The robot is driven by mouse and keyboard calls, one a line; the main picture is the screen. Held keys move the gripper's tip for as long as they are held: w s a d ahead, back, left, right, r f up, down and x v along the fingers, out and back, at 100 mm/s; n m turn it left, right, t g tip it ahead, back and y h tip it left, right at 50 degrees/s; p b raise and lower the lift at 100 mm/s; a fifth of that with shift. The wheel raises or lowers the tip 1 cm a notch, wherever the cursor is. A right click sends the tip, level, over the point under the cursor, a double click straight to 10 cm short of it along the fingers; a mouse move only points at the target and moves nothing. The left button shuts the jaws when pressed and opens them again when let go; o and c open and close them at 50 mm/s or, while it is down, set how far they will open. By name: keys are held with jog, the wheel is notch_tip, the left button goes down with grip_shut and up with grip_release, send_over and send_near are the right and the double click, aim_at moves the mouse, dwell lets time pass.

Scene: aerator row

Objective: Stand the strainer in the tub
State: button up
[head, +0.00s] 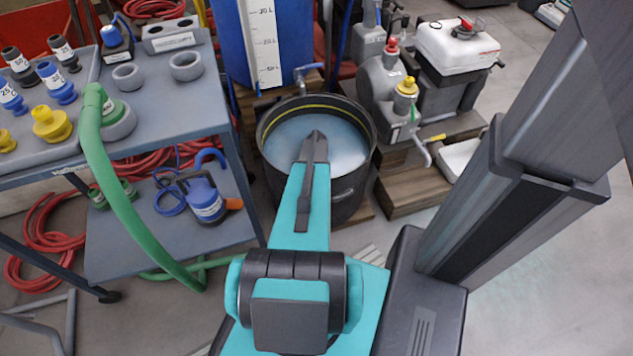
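The tub (341,200) is a round black vessel with a yellow line inside its rim. A thick green hose (132,205) arches up beside the cart and ends at a grey round fitting (120,124) on the cart top. This fitting may be the strainer; I cannot tell for certain. My teal and dark arm reaches forward, and its far end overlaps the tub in the picture. My gripper's fingers do not show, so I cannot see whether they hold anything.
A grey cart (178,103) at the left carries coloured fittings and grey rings. A blue pump (205,200) sits on its lower shelf. A blue barrel (262,45) with a scale stands behind the tub. Dosing pumps and a white tank (455,48) stand at the right on wooden blocks.

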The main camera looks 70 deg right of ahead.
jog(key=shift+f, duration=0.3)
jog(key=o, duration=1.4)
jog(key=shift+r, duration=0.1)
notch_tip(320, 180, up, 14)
jog(key=p, duration=0.3)
